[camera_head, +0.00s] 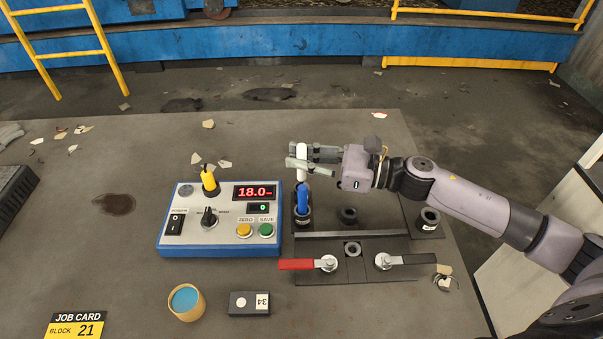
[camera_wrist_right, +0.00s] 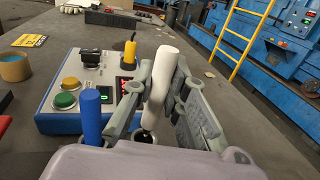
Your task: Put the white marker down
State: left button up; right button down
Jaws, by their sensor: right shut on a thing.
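My right gripper (camera_head: 300,161) is shut on the white marker (camera_head: 301,150), over the back left of the dark fixture plate (camera_head: 385,271). In the right wrist view the white marker (camera_wrist_right: 163,78) stands close to upright, slightly tilted, between the fingers. My left gripper is not in view.
A blue control box (camera_head: 170,250) with a display stands left of the fixture. Black ring holders stand at the middle (camera_head: 348,215) and right (camera_head: 428,220). The table's left side is mostly clear.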

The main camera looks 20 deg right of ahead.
aim_at(301, 178)
notch_tip(301, 178, down, 5)
jog(key=shift+r, duration=0.2)
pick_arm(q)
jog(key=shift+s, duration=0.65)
pick_arm(e)
jog(key=shift+f, duration=0.15)
jog(key=c, duration=1.6)
grip_release()
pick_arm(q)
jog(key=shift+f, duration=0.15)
